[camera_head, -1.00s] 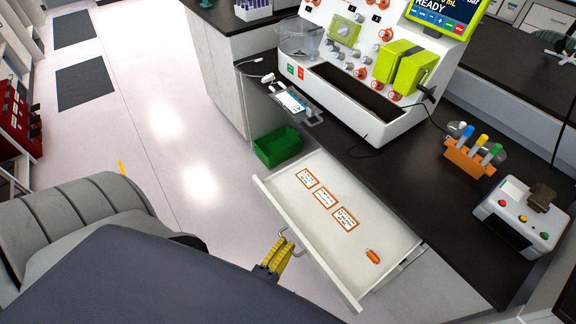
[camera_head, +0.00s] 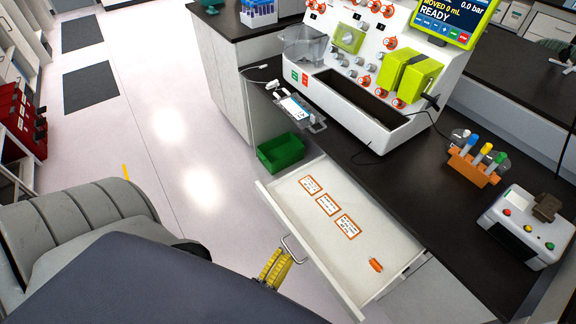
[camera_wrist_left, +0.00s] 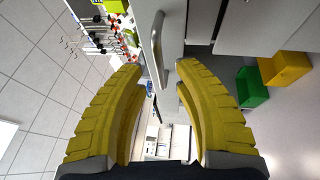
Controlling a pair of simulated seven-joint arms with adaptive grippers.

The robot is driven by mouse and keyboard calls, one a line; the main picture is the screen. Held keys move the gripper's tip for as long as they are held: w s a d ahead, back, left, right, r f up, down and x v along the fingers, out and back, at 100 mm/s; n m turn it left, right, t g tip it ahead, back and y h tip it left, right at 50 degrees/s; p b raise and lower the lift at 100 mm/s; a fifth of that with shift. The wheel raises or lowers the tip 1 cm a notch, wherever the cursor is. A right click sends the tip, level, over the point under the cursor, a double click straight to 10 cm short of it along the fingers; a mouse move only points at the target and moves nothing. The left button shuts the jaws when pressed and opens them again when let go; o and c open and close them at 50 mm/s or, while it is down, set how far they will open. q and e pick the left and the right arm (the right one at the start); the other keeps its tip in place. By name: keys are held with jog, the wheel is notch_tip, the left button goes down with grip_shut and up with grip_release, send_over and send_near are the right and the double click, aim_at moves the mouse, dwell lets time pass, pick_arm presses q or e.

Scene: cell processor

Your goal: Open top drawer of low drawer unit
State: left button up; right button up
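The low unit's top drawer (camera_head: 309,238) is pulled out and shows a pale interior in the head view. Its metal bar handle (camera_head: 293,250) is on the front panel. The handle also shows in the left wrist view (camera_wrist_left: 157,45), along with the drawer front. My left gripper (camera_head: 277,266), with yellow fingers, is just outside the drawer front, beside the handle. In the left wrist view its fingers (camera_wrist_left: 160,66) are spread apart, with the handle ahead of and partly between the tips. I cannot tell whether they touch it. My right gripper is not in view.
Labelled cards (camera_head: 327,205) and an orange object (camera_head: 376,265) lie in the drawer. A green bin (camera_head: 281,153) stands on the floor beside it. The dark counter (camera_head: 400,175) above holds a processor machine, an orange tube rack (camera_head: 473,168) and a small device (camera_head: 527,228).

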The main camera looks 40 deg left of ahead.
pick_arm(q)
jog(key=s+f, duration=0.1)
jog(key=s, duration=0.8)
jog(key=shift+s+d+f, duration=0.15)
jog(key=shift+d+f, duration=0.05)
jog(key=shift+f, duration=0.05)
